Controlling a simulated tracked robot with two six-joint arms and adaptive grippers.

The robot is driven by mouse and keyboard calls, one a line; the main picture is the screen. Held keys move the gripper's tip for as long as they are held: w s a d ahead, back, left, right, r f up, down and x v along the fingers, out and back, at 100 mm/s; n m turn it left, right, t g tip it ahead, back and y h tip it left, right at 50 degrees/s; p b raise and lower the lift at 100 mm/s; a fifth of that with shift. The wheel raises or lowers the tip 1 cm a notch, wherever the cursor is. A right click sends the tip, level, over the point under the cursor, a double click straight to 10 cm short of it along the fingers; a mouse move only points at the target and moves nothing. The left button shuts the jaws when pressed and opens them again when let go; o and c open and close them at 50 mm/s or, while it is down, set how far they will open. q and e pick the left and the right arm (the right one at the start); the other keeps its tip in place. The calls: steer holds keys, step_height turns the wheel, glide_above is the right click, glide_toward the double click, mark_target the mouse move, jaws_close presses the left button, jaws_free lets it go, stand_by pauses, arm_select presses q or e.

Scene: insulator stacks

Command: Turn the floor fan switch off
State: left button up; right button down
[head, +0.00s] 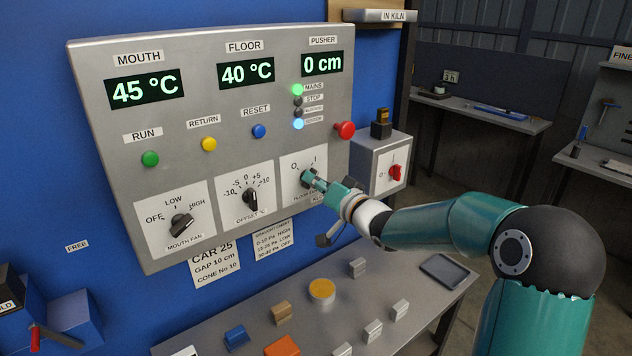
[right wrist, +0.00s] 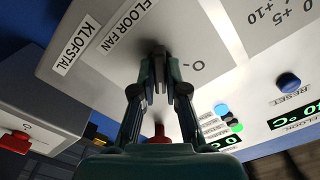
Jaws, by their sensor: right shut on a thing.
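The floor fan switch plate (head: 290,180) is the white plate at the lower right of the grey control panel, marked O and I. My right gripper (head: 309,177) reaches it from the right and covers the knob in the head view. In the right wrist view my right gripper (right wrist: 160,62) is shut at the plate, below the FLOOR FAN label (right wrist: 132,13), with its fingertips around the knob. The fingers hide most of the knob, so I cannot tell which mark it points to. My left gripper is out of view.
The offset knob (head: 251,196) and mouth fan knob (head: 181,225) sit left of the switch. A red button (head: 344,130) is above right, and a grey box with a red switch (head: 396,172) stands right. Below is a bench (head: 325,327) with several blocks.

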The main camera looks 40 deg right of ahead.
steer(key=shift+a+r+n+b, duration=0.1)
steer(key=shift+n+b, duration=2.7)
steer(key=shift+n, duration=1.2)
steer(key=shift+r+n+b, duration=0.1)
steer(key=shift+n+b, duration=2.7)
steer(key=shift+n, duration=1.2)
steer(key=c, duration=1.2)
jaws_free()
steer(key=shift+w, duration=0.1)
steer(key=shift+w+f, duration=0.15)
steer(key=shift+f, duration=0.05)
